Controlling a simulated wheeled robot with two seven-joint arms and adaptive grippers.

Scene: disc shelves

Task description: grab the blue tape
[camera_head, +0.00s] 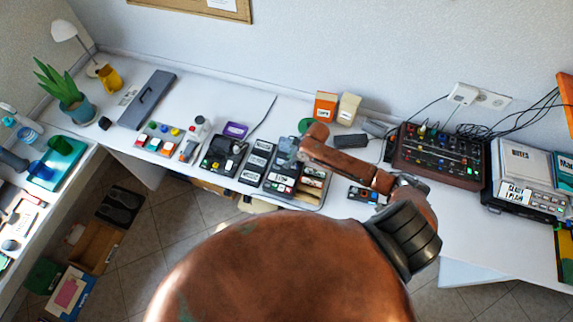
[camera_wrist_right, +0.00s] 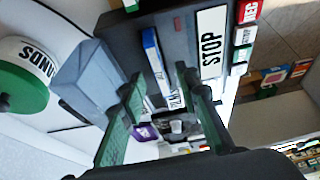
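The blue tape (camera_wrist_right: 152,55) shows in the right wrist view as a narrow blue and white piece against a dark case, beside a white STOP label (camera_wrist_right: 211,42). My right gripper (camera_wrist_right: 160,80) is open, with its two green fingers apart and the tape ahead between them. I cannot see contact with the tape. In the head view my right gripper (camera_head: 288,150) is over the dark label rack (camera_head: 283,182) near the table's front edge, and I cannot pick out the tape there. My left gripper is not in view.
A grey block (camera_wrist_right: 85,78) and a round white and green container (camera_wrist_right: 25,65) stand close to the left finger in the wrist view. In the head view, orange (camera_head: 325,106) and cream boxes (camera_head: 348,108) stand behind, and a mixer (camera_head: 437,155) with cables stands right.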

